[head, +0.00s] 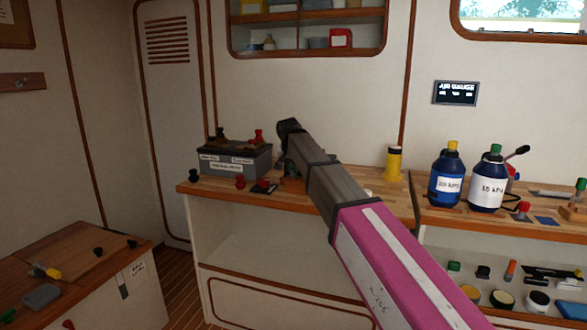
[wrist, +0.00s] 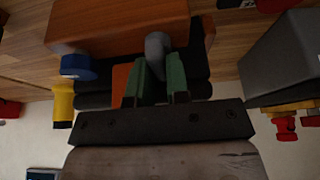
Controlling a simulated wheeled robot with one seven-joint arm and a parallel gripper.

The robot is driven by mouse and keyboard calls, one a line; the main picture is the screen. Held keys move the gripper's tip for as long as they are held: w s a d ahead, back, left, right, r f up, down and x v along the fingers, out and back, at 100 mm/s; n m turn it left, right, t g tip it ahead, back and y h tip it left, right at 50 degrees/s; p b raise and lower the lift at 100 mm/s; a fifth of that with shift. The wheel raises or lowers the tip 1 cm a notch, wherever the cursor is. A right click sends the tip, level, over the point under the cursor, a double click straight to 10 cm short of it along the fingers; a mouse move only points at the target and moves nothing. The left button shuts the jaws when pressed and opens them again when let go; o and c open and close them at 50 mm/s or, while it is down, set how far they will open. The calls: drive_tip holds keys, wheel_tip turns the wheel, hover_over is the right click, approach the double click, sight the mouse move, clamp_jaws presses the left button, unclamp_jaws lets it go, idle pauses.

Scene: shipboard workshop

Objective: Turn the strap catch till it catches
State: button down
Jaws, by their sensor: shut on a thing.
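In the wrist view my gripper (wrist: 160,82) has its two green-padded fingers close together on a grey rounded lever (wrist: 156,45), which I take to be the strap catch. The lever stands against an orange-brown block (wrist: 105,24), with dark rounded parts behind the fingers. I cannot tell whether the catch has caught. In the head view my arm reaches over the bench, and its own links hide the fingers and the catch.
A grey battery box (head: 235,162) stands left of my arm on the wooden bench (head: 390,205). A yellow cylinder (head: 394,163) and blue bottles (head: 446,180) stand to the right. A blue knob (wrist: 78,66) lies close to the block in the wrist view.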

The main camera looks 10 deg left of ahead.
drive_tip(key=c, duration=1.4)
unclamp_jaws()
drive_tip(key=shift+r, duration=0.1)
drive_tip(key=v, duration=1)
drive_tip(key=shift+s+r, duration=0.15)
drive_tip(key=shift+r, duration=0.2)
